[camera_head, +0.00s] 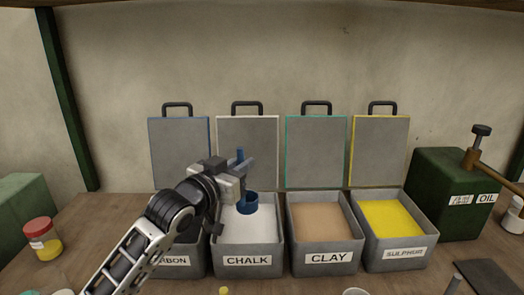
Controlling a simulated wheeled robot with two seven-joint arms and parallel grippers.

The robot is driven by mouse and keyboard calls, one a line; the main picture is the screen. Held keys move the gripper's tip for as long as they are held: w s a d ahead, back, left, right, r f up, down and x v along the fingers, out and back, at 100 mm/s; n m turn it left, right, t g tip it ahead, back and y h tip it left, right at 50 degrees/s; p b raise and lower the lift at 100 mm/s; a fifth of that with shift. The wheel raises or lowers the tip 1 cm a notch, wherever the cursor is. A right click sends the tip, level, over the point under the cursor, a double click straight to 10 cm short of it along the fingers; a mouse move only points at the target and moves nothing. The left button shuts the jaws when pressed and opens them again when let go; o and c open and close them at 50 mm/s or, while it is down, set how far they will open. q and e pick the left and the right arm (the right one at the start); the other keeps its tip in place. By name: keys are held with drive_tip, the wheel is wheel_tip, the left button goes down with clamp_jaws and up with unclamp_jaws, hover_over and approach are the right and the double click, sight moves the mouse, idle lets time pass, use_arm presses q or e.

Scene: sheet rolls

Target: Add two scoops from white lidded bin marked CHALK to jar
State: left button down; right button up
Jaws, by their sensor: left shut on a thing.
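The CHALK bin (248,261) is a grey box with white powder, and its white-edged lid (248,142) stands open behind it. My left gripper (243,172) is above the bin, shut on a blue scoop (248,204). The scoop's cup hangs low at the white powder; I cannot tell whether it touches the powder or what it holds. A red-lidded jar (41,240) with yellow contents stands at the far left. A pale jar (513,214) is cut off at the right edge. I cannot tell which jar the task means. My right gripper is out of view.
A partly covered bin with a blue-edged lid (180,142) stands left of CHALK. The CLAY bin (327,259) and SULPHUR bin (402,252) stand right, lids open. A green OIL box (440,190) is beyond them. Bare tabletop (85,225) lies at left.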

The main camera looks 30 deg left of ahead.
sight(241, 208)
use_arm(q)
drive_tip(key=shift+w+f, duration=0.1)
drive_tip(key=shift+f, duration=0.3)
drive_tip(key=f, duration=0.2)
drive_tip(key=f+b, duration=0.1)
drive_tip(key=f, duration=0.1)
drive_tip(key=shift+s+b, duration=0.3)
drive_tip(key=shift+s, duration=0.1)
wheel_tip(241, 208, down, 10)
drive_tip(key=b, duration=0.5)
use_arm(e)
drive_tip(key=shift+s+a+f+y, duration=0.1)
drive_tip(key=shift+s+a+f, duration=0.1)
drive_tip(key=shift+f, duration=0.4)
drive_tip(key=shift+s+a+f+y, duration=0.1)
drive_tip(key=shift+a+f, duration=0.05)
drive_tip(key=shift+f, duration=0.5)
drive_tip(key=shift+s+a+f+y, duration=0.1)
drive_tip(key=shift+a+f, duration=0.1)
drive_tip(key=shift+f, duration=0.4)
use_arm(q)
drive_tip(key=shift+w+r, duration=0.1)
drive_tip(key=shift+w, duration=0.05)
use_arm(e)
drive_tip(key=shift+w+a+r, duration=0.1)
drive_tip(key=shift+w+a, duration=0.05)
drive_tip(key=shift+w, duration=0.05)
